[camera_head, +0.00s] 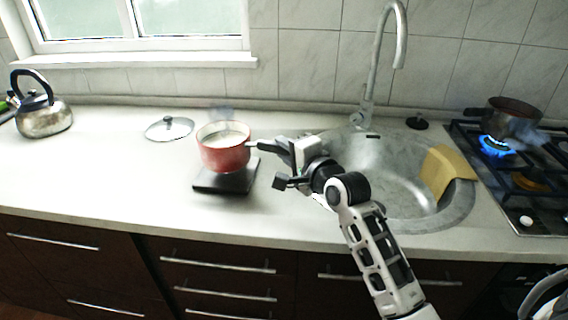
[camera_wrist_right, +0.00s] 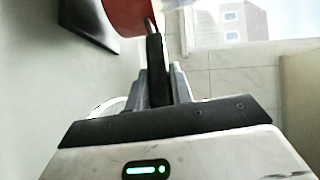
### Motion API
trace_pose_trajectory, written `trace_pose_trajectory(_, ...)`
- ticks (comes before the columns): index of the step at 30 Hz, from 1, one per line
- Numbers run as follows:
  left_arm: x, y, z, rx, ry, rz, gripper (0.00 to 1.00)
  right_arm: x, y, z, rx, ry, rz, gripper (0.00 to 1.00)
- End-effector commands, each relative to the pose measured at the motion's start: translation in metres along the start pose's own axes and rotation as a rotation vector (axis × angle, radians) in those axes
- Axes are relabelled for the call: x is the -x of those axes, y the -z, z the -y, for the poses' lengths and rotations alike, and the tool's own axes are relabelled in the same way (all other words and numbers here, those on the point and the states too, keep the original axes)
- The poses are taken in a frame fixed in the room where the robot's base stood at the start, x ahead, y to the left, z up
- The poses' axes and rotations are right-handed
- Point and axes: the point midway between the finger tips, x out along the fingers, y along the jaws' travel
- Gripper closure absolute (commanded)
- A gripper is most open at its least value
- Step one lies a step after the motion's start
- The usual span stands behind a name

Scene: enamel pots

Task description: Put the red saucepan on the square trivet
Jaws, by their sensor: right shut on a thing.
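The red saucepan (camera_head: 224,158) is upright, with pale contents and steam above it. Its dark handle points right, and my right gripper (camera_head: 276,147) is shut on it. In the right wrist view, the handle (camera_wrist_right: 155,60) runs between the fingers and the red side of the saucepan (camera_wrist_right: 124,14) shows at the top. The black square trivet (camera_head: 225,186) lies on the counter, with the saucepan over its back part. I cannot tell whether the saucepan's base touches it. The trivet (camera_wrist_right: 85,18) also shows at upper left in the right wrist view. My left gripper is not in view.
A glass lid (camera_head: 169,128) lies behind and left of the saucepan. A kettle (camera_head: 43,115) stands far left. The sink (camera_head: 385,160), with a yellow cloth (camera_head: 447,172) on its rim, is right. A dark pot (camera_head: 512,122) sits over a lit burner. The front-left counter is clear.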

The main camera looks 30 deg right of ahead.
Motion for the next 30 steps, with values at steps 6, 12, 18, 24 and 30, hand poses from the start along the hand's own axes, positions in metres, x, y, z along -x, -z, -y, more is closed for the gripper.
trace_pose_trajectory(6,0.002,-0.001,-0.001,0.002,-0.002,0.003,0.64,-0.008,-0.002,-0.019,-0.002,0.009,-0.001,1.00)
trace_pose_trajectory(12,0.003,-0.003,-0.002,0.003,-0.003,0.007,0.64,-0.009,-0.003,-0.031,-0.003,0.014,-0.001,1.00)
trace_pose_trajectory(18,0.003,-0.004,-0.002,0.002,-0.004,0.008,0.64,-0.009,-0.003,-0.030,-0.003,0.014,-0.001,1.00)
trace_pose_trajectory(24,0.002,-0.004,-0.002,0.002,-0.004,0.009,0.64,-0.010,-0.003,-0.038,0.001,-0.001,0.000,0.61)
trace_pose_trajectory(30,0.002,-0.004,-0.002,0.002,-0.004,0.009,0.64,-0.010,-0.003,-0.038,0.000,-0.001,0.000,0.56)
